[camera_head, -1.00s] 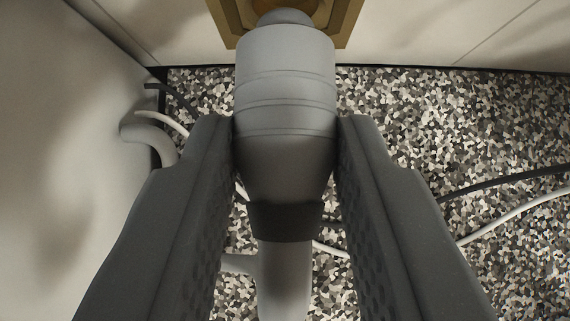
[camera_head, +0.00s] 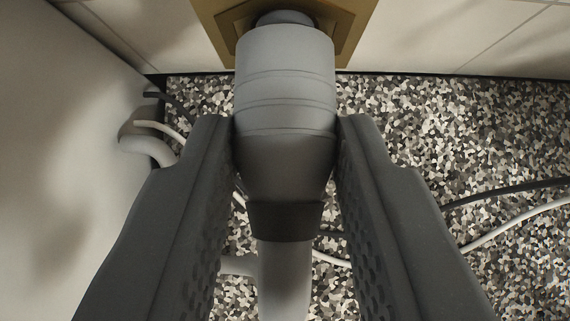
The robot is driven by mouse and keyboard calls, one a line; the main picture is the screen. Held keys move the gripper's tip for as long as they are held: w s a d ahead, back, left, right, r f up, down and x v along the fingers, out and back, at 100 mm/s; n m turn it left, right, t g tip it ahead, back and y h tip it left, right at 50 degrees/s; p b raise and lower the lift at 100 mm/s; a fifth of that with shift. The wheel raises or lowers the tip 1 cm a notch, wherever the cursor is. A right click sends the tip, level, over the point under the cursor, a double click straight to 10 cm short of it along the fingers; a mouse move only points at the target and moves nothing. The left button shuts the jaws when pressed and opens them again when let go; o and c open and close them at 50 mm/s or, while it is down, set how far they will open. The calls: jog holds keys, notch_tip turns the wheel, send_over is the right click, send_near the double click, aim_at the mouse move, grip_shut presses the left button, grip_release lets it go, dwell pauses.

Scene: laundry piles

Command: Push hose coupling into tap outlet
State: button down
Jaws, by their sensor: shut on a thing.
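The grey hose coupling (camera_head: 285,95) is held between the two dark fingers of my gripper (camera_head: 285,125), which is shut on it. A dark collar (camera_head: 285,220) and a pale grey hose (camera_head: 284,280) continue from its near end. The coupling's far end points at a brass-coloured fitting (camera_head: 357,18) on the wall at the top of the view, which looks like the tap outlet. A grey rounded tip (camera_head: 285,18) shows between the coupling and the brass fitting. The coupling hides the outlet's mouth, so I cannot tell whether they touch.
A speckled floor (camera_head: 420,130) lies below. A pale tiled wall (camera_head: 450,40) stands behind and a pale panel (camera_head: 60,160) at the left. A bent grey pipe (camera_head: 145,145) leaves the panel. Dark (camera_head: 510,190) and white (camera_head: 515,220) cables cross the floor at the right.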

jog(key=shift+w, duration=0.2)
jog(key=c, duration=1.1)
grip_release()
jog(key=shift+o, duration=0.2)
jog(key=s+a+b, duration=0.1)
jog(key=s, duration=0.8)
jog(key=shift+a+b, duration=0.35)
jog(key=shift+b, duration=0.05)
jog(key=shift+w, duration=0.1)
